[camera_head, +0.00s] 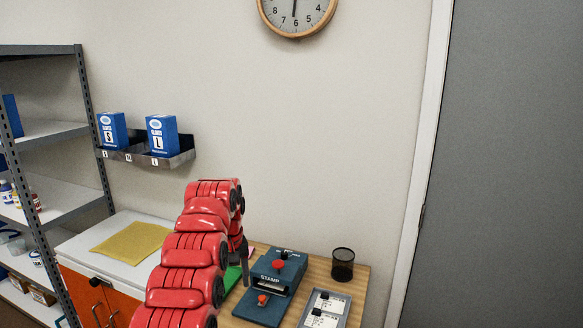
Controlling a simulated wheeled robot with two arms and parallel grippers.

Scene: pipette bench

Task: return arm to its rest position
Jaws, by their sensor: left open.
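My left arm, red and segmented, rises from the bottom of the head view and bends down over the wooden table (338,288). My left gripper (244,264) is small and dark at the arm's far end, partly hidden behind the red links. It is open and I see nothing held in it. It is just left of the blue-grey stamp device (262,308), and a green item (232,276) shows partly beside it. Whether the fingers touch anything I cannot tell. My right gripper is not in view.
A black mesh cup (343,265) and a grey tray with labelled cards (323,309) stand right of the stamp device. A white-topped cabinet with a yellow sheet (132,242), metal shelving (50,132) and a wall rack with blue boxes (162,135) are left.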

